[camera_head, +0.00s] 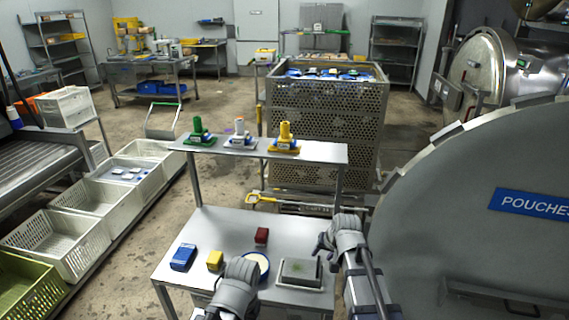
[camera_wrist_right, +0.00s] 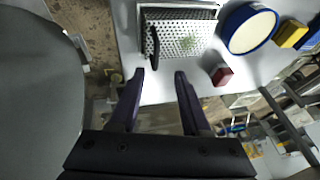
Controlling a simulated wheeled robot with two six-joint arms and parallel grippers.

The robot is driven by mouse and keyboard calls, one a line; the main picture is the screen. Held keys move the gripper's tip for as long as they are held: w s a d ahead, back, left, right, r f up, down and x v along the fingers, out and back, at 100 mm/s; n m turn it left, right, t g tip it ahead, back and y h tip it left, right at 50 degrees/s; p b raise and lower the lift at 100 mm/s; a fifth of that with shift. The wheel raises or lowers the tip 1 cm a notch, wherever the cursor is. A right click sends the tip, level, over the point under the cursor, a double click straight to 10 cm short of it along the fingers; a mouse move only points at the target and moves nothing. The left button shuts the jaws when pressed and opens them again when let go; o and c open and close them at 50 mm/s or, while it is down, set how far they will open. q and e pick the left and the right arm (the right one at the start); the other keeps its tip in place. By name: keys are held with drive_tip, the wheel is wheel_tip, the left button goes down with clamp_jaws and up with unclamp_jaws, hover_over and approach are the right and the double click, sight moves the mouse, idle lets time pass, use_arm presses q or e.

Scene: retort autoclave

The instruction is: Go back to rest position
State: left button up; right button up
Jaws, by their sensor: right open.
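My right gripper (camera_head: 324,246) hangs over the right edge of the metal table (camera_head: 215,228). In the right wrist view its two dark fingers (camera_wrist_right: 165,78) stand apart with nothing between them, near the table edge. My left gripper (camera_head: 240,280) is low over the table's front, seen from behind; its fingertips are hidden. A perforated metal tray (camera_head: 300,273) with a green mark lies by the right gripper and also shows in the right wrist view (camera_wrist_right: 165,40). A round blue-rimmed tub (camera_head: 257,262) with pale contents is partly behind the left hand.
A red block (camera_head: 262,236), a yellow block (camera_head: 215,260) and a blue block (camera_head: 183,257) lie on the table. The raised shelf (camera_head: 225,147) holds green, white and yellow tools. A perforated crate (camera_head: 320,120) stands behind. A large grey round door (camera_head: 470,210) is close on the right.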

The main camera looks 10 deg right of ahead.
drive_tip(key=s+a+f+n+g+h, duration=0.1)
drive_tip(key=s+a+n+g, duration=0.1)
drive_tip(key=s+a, duration=0.4)
drive_tip(key=s+a+f+n+g+h, duration=0.1)
drive_tip(key=s+a+n+g, duration=0.2)
drive_tip(key=s, duration=1.2)
drive_tip(key=a+n, duration=0.2)
drive_tip(key=a, duration=0.2)
drive_tip(key=shift+a+n+h, duration=0.2)
drive_tip(key=shift+n+h, duration=0.1)
